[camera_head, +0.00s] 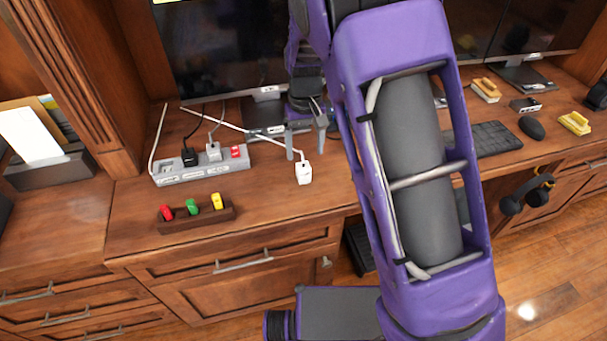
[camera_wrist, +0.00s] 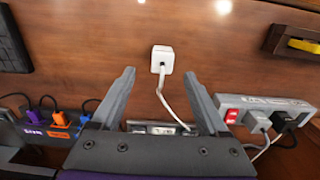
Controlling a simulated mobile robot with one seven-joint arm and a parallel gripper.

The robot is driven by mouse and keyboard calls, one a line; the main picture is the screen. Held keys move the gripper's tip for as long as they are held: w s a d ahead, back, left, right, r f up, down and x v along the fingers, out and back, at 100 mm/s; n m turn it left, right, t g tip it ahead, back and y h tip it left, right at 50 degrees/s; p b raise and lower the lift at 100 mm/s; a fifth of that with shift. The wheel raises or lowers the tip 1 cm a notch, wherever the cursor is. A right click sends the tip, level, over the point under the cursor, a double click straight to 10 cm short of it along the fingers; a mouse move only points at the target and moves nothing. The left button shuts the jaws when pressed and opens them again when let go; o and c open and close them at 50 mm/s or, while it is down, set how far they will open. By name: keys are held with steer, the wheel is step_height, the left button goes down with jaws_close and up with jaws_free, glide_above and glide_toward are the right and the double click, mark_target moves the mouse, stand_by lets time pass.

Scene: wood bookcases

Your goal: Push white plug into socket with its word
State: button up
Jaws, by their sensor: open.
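The white plug (camera_head: 304,172) lies on the wooden desk, with its cord running back to the left. In the wrist view the white plug (camera_wrist: 162,57) is just beyond the fingertips, roughly centred between them and not gripped. My gripper (camera_head: 306,152) is open and empty, close behind the plug; its two fingers also show in the wrist view (camera_wrist: 160,73). A grey power strip (camera_head: 205,174) lies left of the plug, with a black plug, a grey plug and a red switch. The strip (camera_wrist: 275,102) is at the right in the wrist view. Its socket words are too small to read.
A dark wooden holder (camera_head: 197,219) with red, green and yellow pieces sits in front of the strip. In the wrist view, a dark strip (camera_wrist: 58,138) with coloured plugs is at the left. A keyboard (camera_head: 495,138) and mouse (camera_head: 532,128) lie to the right. Monitors stand behind.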

mark_target(303, 166)
steer(key=shift+a+f+b, duration=0.2)
steer(key=shift+f+b, duration=0.35)
steer(key=shift+f, duration=3.05)
steer(key=shift+c, duration=0.3)
jaws_close()
